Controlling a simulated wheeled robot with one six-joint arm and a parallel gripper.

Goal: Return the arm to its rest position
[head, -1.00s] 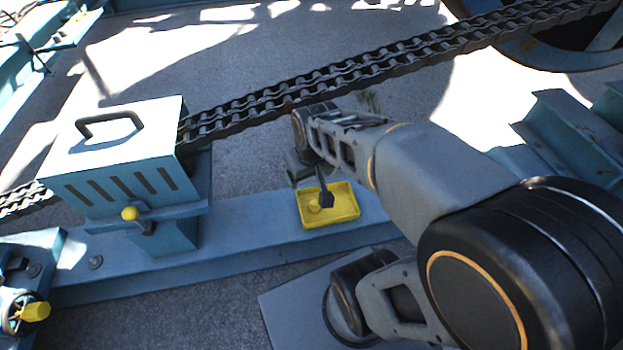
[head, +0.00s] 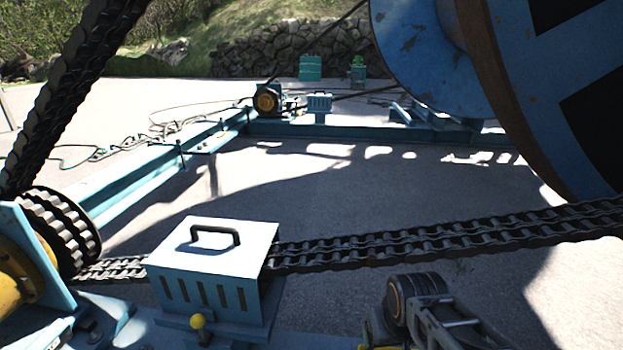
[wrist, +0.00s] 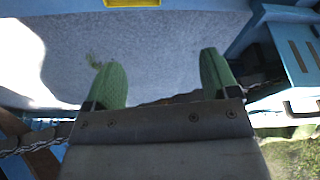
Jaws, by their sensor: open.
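My gripper (wrist: 162,85) shows in the wrist view with its two green fingers spread apart and nothing between them. Below it in that view are grey ground and a small patch of weeds. In the head view my arm is at the bottom right, in front of the chain, and the fingertips are out of the picture. A yellow tray (wrist: 132,2) is cut off at the top edge of the wrist view. Its contents are hidden there, and I cannot see it in the head view.
A blue box with a black handle (head: 213,240) stands left of my arm. A heavy chain (head: 420,243) runs behind it towards the large blue reel (head: 430,60). A yellow-hubbed sprocket (head: 60,232) is at the left. Open concrete lies beyond the chain.

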